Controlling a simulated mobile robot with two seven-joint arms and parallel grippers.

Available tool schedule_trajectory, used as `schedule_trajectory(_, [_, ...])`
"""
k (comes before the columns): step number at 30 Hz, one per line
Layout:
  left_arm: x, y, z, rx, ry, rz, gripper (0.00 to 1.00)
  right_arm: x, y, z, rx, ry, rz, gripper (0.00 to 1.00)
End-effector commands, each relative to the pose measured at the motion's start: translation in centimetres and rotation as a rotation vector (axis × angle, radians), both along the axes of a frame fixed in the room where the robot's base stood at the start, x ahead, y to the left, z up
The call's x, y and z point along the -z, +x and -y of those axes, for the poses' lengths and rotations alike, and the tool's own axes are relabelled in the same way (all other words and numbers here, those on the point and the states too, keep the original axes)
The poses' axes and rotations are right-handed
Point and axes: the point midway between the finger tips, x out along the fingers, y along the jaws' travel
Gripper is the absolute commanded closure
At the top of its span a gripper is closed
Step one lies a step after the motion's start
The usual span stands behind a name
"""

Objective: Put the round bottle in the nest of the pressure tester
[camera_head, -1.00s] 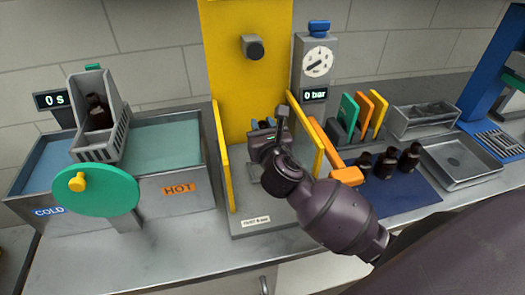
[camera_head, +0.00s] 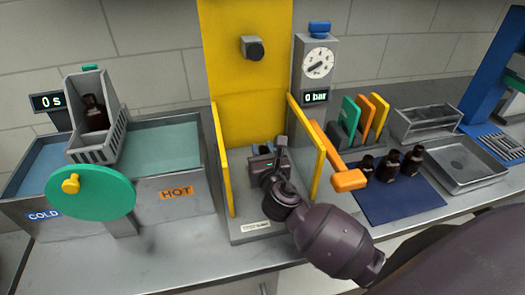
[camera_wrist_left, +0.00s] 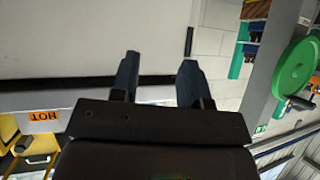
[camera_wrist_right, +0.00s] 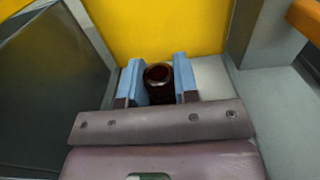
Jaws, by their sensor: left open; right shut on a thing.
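The pressure tester has a yellow back panel (camera_head: 247,80), yellow side walls and a gauge column (camera_head: 316,75) reading 0 bar. My right gripper (camera_head: 262,152) is down between the side walls, near the tester's floor. In the right wrist view its blue fingers are shut on a dark amber bottle (camera_wrist_right: 158,76), whose round open mouth faces the camera. The bottle is hidden behind the gripper in the head view, and the nest is not clearly visible. I cannot tell whether the bottle touches the nest. My left gripper (camera_wrist_left: 157,78) is open and empty in the left wrist view.
Several amber bottles (camera_head: 390,163) stand on a blue mat (camera_head: 395,200) to the right. The tester's orange lever (camera_head: 348,180) juts out beside the right wall. On the left is a hot and cold bath (camera_head: 160,145) with a bottle (camera_head: 95,113) in a grey basket.

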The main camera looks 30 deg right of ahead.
Motion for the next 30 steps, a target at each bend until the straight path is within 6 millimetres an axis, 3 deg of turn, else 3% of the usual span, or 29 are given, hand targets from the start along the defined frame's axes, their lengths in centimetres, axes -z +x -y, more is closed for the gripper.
schedule_trajectory(2, [0.2, -0.2, 0.0, -0.001, 0.001, -0.003, 0.58, 0.2, 0.0, 0.0, 0.000, -0.001, 0.000, 0.97])
schedule_trajectory(3, [0.3, -0.2, 0.0, -0.001, 0.001, -0.005, 0.58, 0.3, 0.0, 0.0, 0.000, 0.000, 0.000, 0.70])
schedule_trajectory(8, [0.3, -0.3, -0.1, -0.002, 0.000, -0.007, 0.58, 0.3, 0.0, 0.0, 0.000, 0.000, -0.001, 0.46])
schedule_trajectory(19, [0.1, -0.2, 0.0, -0.001, 0.001, -0.005, 0.58, -0.1, -0.2, 0.0, 0.000, 0.001, -0.001, 0.46])
schedule_trajectory(23, [0.1, -0.1, 0.0, 0.000, 0.000, -0.003, 0.58, 0.1, -1.7, -0.4, -0.001, 0.000, -0.002, 0.46])
schedule_trajectory(30, [0.1, 0.2, 0.0, 0.002, 0.000, 0.002, 0.58, 0.1, -6.3, -1.6, 0.000, 0.002, -0.003, 0.46])
